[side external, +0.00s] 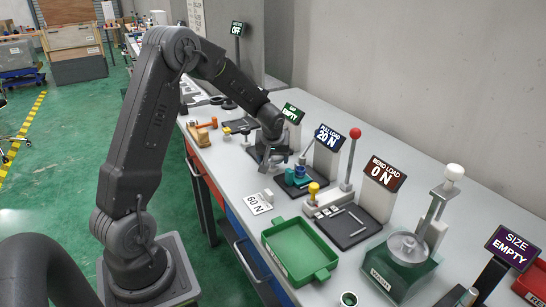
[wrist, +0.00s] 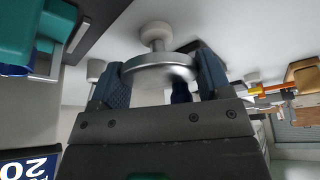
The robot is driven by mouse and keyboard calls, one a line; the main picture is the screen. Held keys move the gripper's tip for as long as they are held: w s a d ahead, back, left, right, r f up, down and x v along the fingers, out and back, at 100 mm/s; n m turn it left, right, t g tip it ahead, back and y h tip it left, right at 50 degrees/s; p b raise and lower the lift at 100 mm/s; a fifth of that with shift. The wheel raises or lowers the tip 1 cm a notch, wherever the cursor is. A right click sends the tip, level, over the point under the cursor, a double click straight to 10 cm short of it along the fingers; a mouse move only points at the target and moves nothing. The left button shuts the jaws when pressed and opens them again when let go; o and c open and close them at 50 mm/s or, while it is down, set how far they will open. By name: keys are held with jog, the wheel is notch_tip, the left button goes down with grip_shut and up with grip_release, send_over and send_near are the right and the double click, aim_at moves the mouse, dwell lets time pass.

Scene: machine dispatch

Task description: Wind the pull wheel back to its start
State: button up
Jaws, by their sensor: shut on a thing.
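The pull wheel, a round silvery metal disc (wrist: 160,62) with a pale knob (wrist: 155,32) beside it, sits between the blue-padded fingers of my gripper (wrist: 163,78) in the wrist view. The fingers are shut on its rim from both sides. In the side view my gripper (side external: 270,158) is low over the bench by the teal fixture (side external: 297,174), and my arm hides most of the wheel. The pull load display (side external: 328,137) reads 20 N. The wheel's turn angle cannot be told.
Close to my gripper stand a display reading EMPTY (side external: 292,113) and a red-knobbed lever (side external: 355,134). Nearer the camera are the bend load display (side external: 385,174) at 0 N, a green tray (side external: 300,250) and a white 60 N card (side external: 258,204). A grey wall runs behind the bench.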

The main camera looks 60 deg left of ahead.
jog(key=n, duration=0.2)
jog(key=n+g, duration=0.1)
jog(key=n, duration=0.1)
jog(key=shift+n+g+y, duration=0.3)
jog(key=shift+n, duration=0.1)
jog(key=n+g, duration=0.1)
jog(key=n, duration=0.2)
jog(key=shift+n+g, duration=0.3)
jog(key=n+g, duration=0.1)
jog(key=n, duration=0.2)
jog(key=shift+n, duration=0.3)
jog(key=shift+n+g+h, duration=0.7)
jog(key=shift+n, duration=1.1)
jog(key=o, duration=0.9)
jog(key=shift+r, duration=0.1)
